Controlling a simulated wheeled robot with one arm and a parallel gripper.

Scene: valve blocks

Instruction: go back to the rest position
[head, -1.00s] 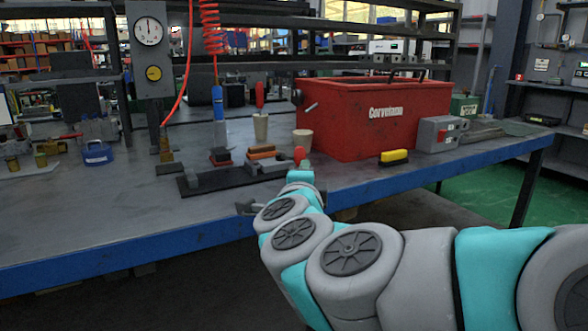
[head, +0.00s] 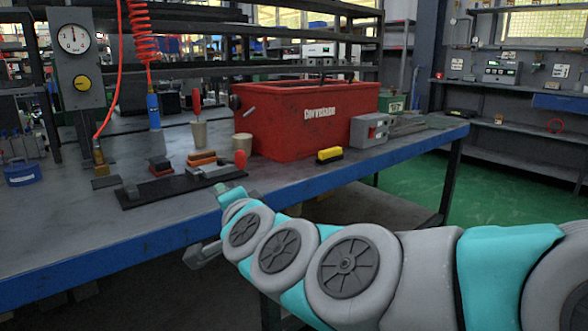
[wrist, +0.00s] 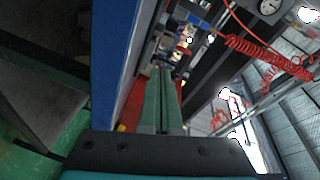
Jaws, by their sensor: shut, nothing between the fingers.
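My gripper (wrist: 162,70) shows in the wrist view with its two long green fingers side by side and closed, nothing between them. The blue table edge (wrist: 110,60) runs close beside the fingers on the left of that view. In the head view my arm reaches from the lower right to the front edge of the workbench (head: 100,240). I cannot clearly make out the fingertips there.
On the bench stand a red crate (head: 290,133), a dark board with blocks (head: 150,192), a yellow-topped block (head: 329,155), beige cups (head: 242,143) and a grey switch box (head: 369,130). Green floor (head: 425,190) lies open at the right.

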